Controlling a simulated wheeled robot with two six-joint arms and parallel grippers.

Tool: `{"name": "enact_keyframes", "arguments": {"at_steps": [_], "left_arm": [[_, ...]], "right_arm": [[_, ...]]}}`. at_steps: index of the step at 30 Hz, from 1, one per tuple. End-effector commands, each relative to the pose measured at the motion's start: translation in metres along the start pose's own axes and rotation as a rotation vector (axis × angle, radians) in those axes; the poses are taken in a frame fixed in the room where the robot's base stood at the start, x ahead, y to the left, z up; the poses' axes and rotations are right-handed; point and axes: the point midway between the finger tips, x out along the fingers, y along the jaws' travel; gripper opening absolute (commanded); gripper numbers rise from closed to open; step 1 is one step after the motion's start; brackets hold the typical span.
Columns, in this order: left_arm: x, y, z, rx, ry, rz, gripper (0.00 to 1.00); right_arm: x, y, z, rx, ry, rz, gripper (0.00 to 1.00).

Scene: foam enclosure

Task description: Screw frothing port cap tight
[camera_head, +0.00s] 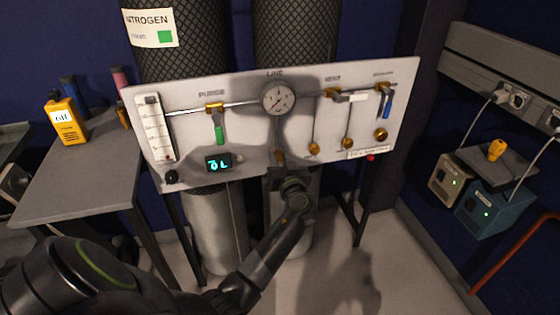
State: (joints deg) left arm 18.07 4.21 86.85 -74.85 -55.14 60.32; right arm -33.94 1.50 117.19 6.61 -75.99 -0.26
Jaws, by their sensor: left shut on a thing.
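The white panel (250,140) carries a round gauge (278,98) under the word LINE. My left arm comes in from the lower left, and its gripper (281,168) is at the panel's lower edge, below the gauge. It is shut on a small brass fitting (280,156), mostly hidden by the gripper. I cannot read a label there, so I cannot tell whether this is the frothing port cap. A round brass knob (381,134) sits at the panel's right, apart from my gripper. My right gripper is not in view.
The panel also holds a green-handled valve (218,133), a blue-handled valve (386,105), a flow tube (155,127) and a lit display (218,163). A grey table (75,178) with a yellow meter (66,121) stands left. Teal and beige boxes (488,209) are at right.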

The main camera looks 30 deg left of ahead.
Motion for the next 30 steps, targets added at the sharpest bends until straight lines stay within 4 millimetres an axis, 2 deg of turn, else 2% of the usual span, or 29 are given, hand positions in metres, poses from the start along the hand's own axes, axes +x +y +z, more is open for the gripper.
{"name": "enact_keyframes", "arguments": {"at_steps": [15,30], "left_arm": [[0.0001,-0.0003,-0.0009,0.289,0.001,0.000,0.04],[0.0002,-0.0003,-0.0011,0.330,0.003,0.000,0.04]], "right_arm": [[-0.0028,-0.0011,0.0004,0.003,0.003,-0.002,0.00],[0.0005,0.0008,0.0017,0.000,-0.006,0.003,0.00]]}}
